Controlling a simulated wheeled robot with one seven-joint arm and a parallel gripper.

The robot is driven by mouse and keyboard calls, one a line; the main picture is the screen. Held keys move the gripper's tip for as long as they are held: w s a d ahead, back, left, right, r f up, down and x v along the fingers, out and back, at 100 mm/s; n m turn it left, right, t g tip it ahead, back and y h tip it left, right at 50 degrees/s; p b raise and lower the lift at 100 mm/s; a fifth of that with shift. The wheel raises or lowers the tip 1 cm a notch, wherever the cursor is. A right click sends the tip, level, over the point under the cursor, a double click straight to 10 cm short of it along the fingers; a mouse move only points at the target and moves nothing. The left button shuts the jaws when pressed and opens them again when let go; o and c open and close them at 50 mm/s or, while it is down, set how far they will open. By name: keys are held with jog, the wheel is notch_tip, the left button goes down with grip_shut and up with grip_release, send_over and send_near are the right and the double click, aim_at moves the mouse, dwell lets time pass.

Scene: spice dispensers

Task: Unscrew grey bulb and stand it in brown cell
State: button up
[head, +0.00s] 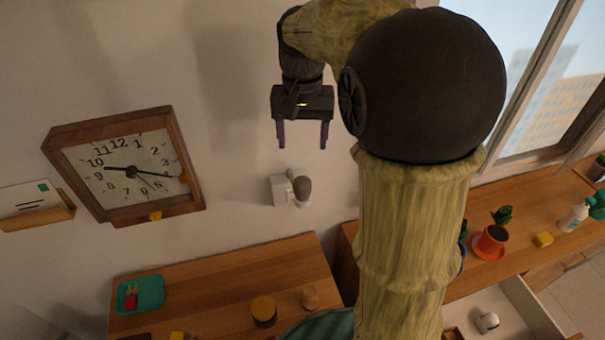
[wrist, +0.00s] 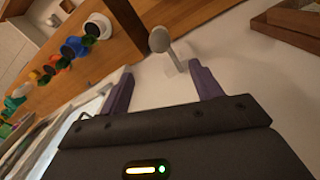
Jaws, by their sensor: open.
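The grey bulb (head: 303,187) sits in a white wall fixture (head: 280,190) in the head view. The bulb (wrist: 160,39) also shows in the wrist view, with the white fixture (wrist: 179,57) beside it. My gripper (head: 302,143) is open and empty, above the bulb in the head view and apart from it. In the wrist view the bulb appears just beyond the gap between my purple fingers (wrist: 161,70). I cannot make out the brown cell for certain; a brown piece (head: 452,334) shows partly at the bottom edge, near the open drawer.
A wooden clock (head: 125,168) hangs on the wall at left. A teal tray (head: 140,294) and a yellow-lidded jar (head: 264,311) stand on the wooden top below. An open white drawer (head: 520,312) holds a silvery round object (head: 487,322). A potted plant (head: 492,240) stands at right.

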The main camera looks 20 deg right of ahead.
aim_at(302, 177)
notch_tip(302, 177, down, 13)
jog(key=shift+s+a+p, duration=0.1)
jog(key=shift+p, duration=1.05)
jog(key=shift+f, duration=0.5)
jog(key=shift+c, duration=0.2)
jog(key=c, duration=1)
jog(key=n, duration=0.4)
jog(key=shift+b, duration=0.4)
jog(key=shift+c, duration=0.2)
jog(key=n, duration=0.5)
jog(key=shift+r, duration=0.1)
